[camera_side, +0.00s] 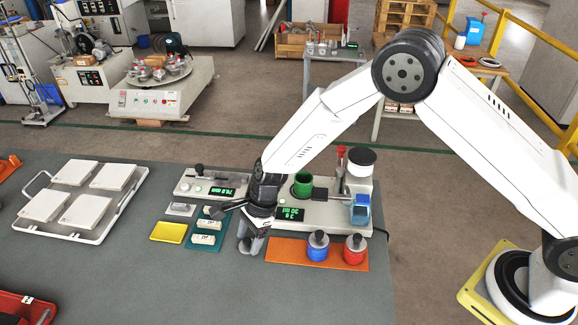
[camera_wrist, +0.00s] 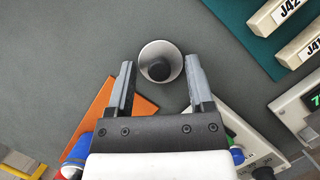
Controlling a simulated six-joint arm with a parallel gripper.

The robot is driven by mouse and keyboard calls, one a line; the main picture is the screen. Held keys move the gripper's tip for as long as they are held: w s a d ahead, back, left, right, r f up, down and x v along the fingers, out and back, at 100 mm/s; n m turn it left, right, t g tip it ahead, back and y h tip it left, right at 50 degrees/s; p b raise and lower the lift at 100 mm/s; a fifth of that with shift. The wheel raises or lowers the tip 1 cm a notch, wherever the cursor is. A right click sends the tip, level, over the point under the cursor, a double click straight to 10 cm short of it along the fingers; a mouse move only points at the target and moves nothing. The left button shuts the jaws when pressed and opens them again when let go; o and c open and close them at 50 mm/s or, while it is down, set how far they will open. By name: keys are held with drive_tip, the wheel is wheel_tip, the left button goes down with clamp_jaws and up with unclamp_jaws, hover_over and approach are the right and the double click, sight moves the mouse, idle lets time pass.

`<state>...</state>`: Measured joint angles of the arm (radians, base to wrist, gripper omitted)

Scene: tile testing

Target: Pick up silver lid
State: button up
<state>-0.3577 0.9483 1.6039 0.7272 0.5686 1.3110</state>
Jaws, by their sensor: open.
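In the side view my gripper (camera_side: 250,243) points down, low over the grey table, just left of the orange mat (camera_side: 285,250). The silver piece is hard to separate from the grey fingers there.
A blue bottle (camera_side: 318,247) and a red bottle (camera_side: 354,250) stand on the orange mat. Labelled tiles (camera_side: 207,239) lie on a teal mat, beside a yellow plate (camera_side: 168,232). The testing instrument (camera_side: 325,217) stands behind.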

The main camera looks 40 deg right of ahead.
drive_tip(key=c, duration=0.8)
drive_tip(key=shift+r, duration=0.15)
drive_tip(key=shift+r, duration=0.8)
drive_tip(key=shift+s+d+r, duration=0.9)
drive_tip(key=shift+s+r, duration=0.95)
drive_tip(key=shift+s, duration=0.3)
drive_tip(key=shift+s+d+r, duration=0.95)
drive_tip(key=shift+s+r, duration=0.95)
drive_tip(key=shift+s, duration=0.25)
drive_tip(key=shift+s+d+r, duration=0.9)
drive_tip(key=shift+s+r, duration=0.95)
drive_tip(key=shift+s, duration=0.3)
